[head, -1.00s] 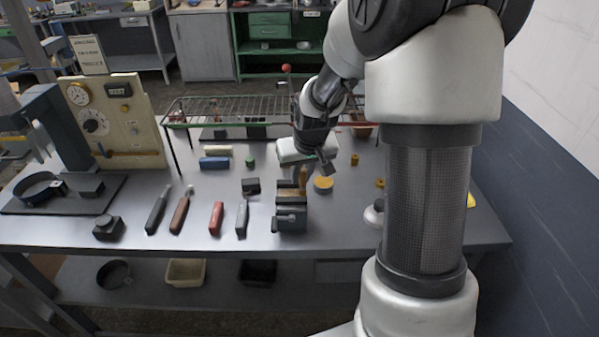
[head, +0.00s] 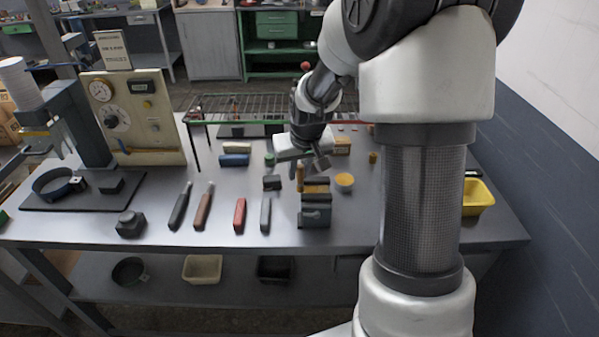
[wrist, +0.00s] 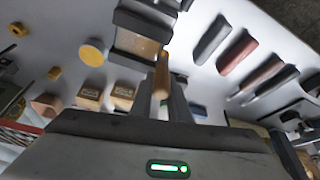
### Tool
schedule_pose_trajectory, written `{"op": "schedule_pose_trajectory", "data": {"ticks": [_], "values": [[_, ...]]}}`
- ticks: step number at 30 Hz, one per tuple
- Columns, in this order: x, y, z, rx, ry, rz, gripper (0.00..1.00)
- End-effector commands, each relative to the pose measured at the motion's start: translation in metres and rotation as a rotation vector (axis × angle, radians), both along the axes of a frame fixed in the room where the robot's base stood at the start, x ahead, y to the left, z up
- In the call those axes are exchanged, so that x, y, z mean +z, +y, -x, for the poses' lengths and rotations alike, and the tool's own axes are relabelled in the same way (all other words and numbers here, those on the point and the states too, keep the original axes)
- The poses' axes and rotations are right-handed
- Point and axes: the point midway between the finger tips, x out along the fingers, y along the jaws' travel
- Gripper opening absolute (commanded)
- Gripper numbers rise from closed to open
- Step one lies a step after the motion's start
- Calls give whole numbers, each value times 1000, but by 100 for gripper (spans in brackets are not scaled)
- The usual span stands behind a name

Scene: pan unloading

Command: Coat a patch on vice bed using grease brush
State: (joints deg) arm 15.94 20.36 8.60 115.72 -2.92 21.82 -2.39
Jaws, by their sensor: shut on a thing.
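The grease brush (wrist: 161,77) shows as a wooden handle held upright between the fingers of my gripper (wrist: 176,98). Its bristle end is hidden. In the head view the brush (head: 300,177) stands at the back left of the small dark vice (head: 315,214), below my gripper (head: 309,164). The vice (wrist: 130,20) lies just beyond the brush in the wrist view, with a tan bed (wrist: 137,43) between its dark jaws. I cannot tell whether the brush touches the bed.
A round orange-yellow tin (head: 344,182) stands right of the vice. Several handled tools, including a red one (head: 239,215), lie to its left. A wire rack (head: 260,108) spans the back. A yellow bin (head: 478,197) is at the right. The front edge of the bench is clear.

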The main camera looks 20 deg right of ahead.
Motion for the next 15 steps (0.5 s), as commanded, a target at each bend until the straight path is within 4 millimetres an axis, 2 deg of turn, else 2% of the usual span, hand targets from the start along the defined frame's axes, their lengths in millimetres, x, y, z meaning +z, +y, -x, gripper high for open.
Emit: {"op": "schedule_pose_trajectory", "data": {"ticks": [1,15], "values": [[20,0,-2,-1,-7,1,0],[60,3,-8,-1,-3,1,0]]}}
